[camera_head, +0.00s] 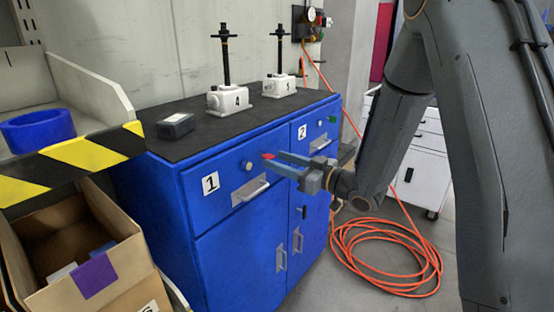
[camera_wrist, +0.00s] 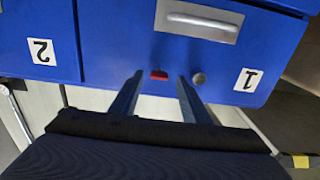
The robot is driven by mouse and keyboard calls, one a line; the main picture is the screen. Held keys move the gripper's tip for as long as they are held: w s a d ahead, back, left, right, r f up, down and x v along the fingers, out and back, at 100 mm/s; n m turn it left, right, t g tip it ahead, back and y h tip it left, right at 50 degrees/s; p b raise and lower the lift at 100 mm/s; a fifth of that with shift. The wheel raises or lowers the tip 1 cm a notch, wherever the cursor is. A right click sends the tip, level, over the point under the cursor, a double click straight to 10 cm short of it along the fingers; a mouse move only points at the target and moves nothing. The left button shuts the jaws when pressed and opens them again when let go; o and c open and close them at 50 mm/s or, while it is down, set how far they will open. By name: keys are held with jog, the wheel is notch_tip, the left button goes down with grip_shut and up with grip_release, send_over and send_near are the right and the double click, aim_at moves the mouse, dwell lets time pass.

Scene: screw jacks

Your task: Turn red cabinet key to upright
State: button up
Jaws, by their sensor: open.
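The red cabinet key (camera_head: 267,156) is on the upper front of the blue cabinet's left drawer, marked 1. In the wrist view, the red key (camera_wrist: 159,75) shows as a short bar lying flat, wider than tall. My gripper (camera_head: 274,162) is in front of this drawer with its fingers pointing at it. In the wrist view my gripper (camera_wrist: 160,80) is open, with one finger on each side of the key and a gap on both sides. I cannot tell how deep the fingertips reach relative to the key.
A round knob (camera_wrist: 198,79) sits beside one finger. The drawer handle (camera_wrist: 200,22) is near. A green key (camera_head: 332,119) is on drawer 2. Two screw jacks (camera_head: 229,99) (camera_head: 279,85) and a black box (camera_head: 176,125) stand on top. An orange hose (camera_head: 385,257) coils on the floor.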

jog(key=shift+x, duration=0.85)
jog(key=c, duration=1.1)
jog(key=shift+o, duration=0.2)
jog(key=shift+f+n, duration=0.1)
jog(key=shift+n, duration=0.3)
jog(key=n+b, duration=1.4)
jog(key=n, duration=0.3)
jog(key=shift+w, duration=0.1)
